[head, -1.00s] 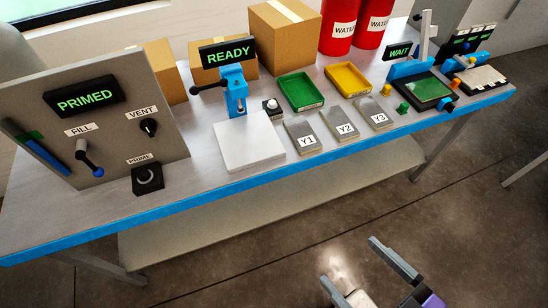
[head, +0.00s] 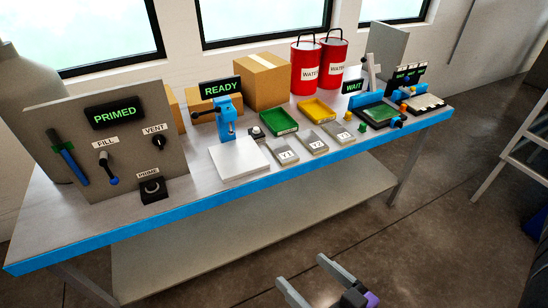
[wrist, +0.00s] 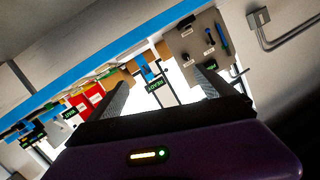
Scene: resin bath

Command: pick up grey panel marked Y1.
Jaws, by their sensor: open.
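The grey panel marked Y1 (head: 284,151) lies flat on the bench (head: 210,184), the leftmost of a row of similar panels. To its right are grey panel Y2 (head: 313,142) and grey panel Y3 (head: 338,132). My gripper (head: 307,275) is in front of the bench, low in the head view, with its two fingers apart and nothing between them. It is well away from Y1. In the wrist view, the gripper's fingers (wrist: 160,92) point towards the bench, which appears tilted; I cannot make out Y1 there.
A white plate (head: 238,158) and blue press (head: 226,125) stand left of Y1. A green tray (head: 278,123) and yellow tray (head: 317,110) are behind the panels. A grey control board (head: 75,140) stands at the left. Floor in front is clear.

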